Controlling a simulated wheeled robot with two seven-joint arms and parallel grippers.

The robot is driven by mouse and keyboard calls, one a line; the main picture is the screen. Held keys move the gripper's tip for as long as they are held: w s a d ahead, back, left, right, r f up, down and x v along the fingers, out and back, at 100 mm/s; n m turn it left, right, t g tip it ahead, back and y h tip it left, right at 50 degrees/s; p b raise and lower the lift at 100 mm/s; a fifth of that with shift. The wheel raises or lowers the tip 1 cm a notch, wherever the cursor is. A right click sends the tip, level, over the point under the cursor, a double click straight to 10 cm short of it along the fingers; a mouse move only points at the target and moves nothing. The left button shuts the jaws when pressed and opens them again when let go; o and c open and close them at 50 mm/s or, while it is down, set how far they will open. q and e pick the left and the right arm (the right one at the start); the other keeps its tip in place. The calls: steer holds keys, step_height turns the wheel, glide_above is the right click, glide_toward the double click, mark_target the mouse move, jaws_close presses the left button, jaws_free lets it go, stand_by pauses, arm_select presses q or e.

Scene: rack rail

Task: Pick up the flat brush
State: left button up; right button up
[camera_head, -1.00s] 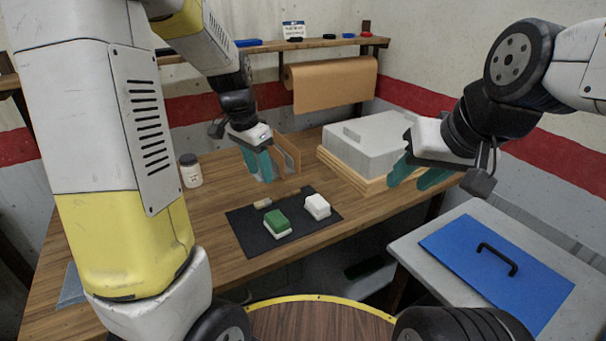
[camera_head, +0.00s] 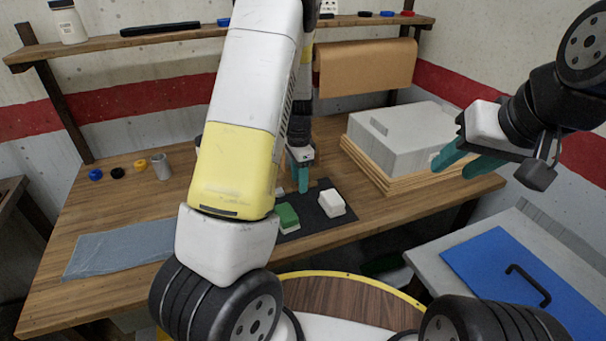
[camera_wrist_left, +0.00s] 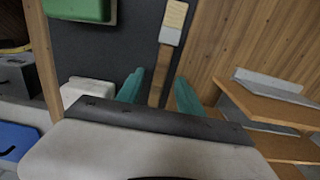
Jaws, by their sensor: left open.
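The flat brush (camera_wrist_left: 172,24) shows in the left wrist view, with a pale tan head, a grey band and a long wooden handle. It lies by the edge of the dark mat (camera_wrist_left: 130,42). In the head view my left arm hides most of it. My left gripper (camera_wrist_left: 159,84) is open, its two teal fingers on either side of the handle with gaps visible; I cannot tell its height above the brush. It also shows in the head view (camera_head: 300,174). My right gripper (camera_head: 452,170) is open and empty, in the air at the right.
A green-topped block (camera_head: 287,214) and a white block (camera_head: 332,202) sit on the mat. A grey box (camera_head: 402,135) on wooden boards stands to the right. A grey cloth (camera_head: 120,248), a metal cup (camera_head: 161,167) and small coloured rings lie at the left.

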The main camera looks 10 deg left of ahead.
arm_select(q)
steer(key=shift+f, duration=0.45)
steer(key=shift+c, duration=0.4)
jaws_close()
